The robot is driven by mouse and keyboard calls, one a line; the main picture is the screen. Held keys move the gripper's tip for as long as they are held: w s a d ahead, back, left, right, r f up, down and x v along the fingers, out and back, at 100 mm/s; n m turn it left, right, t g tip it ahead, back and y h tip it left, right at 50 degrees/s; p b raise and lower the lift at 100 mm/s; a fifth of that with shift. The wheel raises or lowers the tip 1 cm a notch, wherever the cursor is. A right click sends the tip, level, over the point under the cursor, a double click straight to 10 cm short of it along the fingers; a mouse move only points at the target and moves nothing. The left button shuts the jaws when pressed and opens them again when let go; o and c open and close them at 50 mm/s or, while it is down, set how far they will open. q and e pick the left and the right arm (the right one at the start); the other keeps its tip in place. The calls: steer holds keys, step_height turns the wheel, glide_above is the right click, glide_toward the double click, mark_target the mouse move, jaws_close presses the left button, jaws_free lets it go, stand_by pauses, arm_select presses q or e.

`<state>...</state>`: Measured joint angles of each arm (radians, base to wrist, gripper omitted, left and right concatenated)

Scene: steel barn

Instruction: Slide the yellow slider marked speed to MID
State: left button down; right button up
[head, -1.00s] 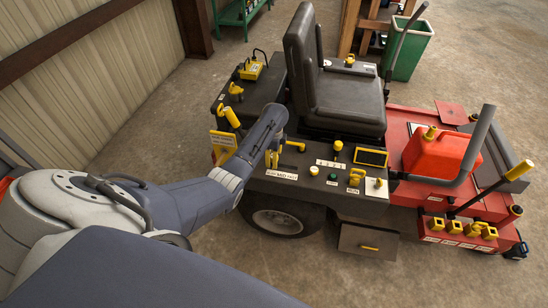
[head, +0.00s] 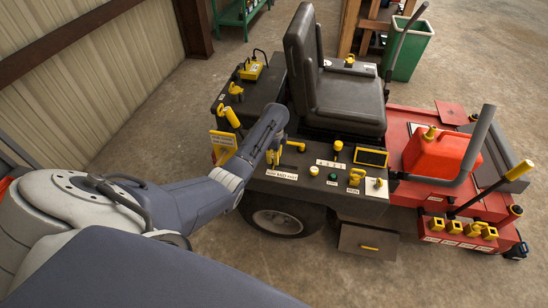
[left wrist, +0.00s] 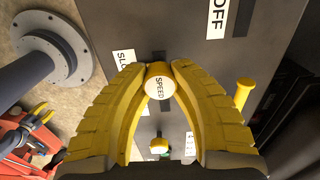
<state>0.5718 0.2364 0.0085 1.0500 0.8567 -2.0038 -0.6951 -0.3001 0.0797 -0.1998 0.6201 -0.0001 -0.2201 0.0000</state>
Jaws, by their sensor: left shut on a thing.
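The yellow slider (left wrist: 159,82) has a round cap marked SPEED in the left wrist view. My left gripper (left wrist: 158,72) has its yellow fingers closed on either side of it. A dark slot shows just beyond the knob. A white label (left wrist: 124,60) beginning SLO sits beside the left fingertip. In the head view, my left gripper (head: 274,157) points down at the mower's side console, and the slider is hidden there. The SLOW MID FAST label strip (head: 282,175) is just in front of the fingers. The knob's exact position along that scale cannot be told. My right gripper is out of view.
The console carries a yellow lever (head: 296,145), a yellow knob (head: 338,145), a green button (head: 332,177) and a yellow-framed display (head: 371,157). The black seat (head: 340,98) rises behind. A red fuel can (head: 427,152) stands to the right. An OFF label (left wrist: 217,16) lies beyond the fingers.

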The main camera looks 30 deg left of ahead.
mark_target(284, 166)
arm_select(q)
steer(key=d, duration=0.2)
steer(key=w+d, duration=0.1)
steer(key=d, duration=0.1)
steer(key=shift+w+d, duration=0.1)
steer(key=shift+w, duration=0.1)
steer(key=c, duration=1)
jaws_free()
step_height(284, 166, up, 12)
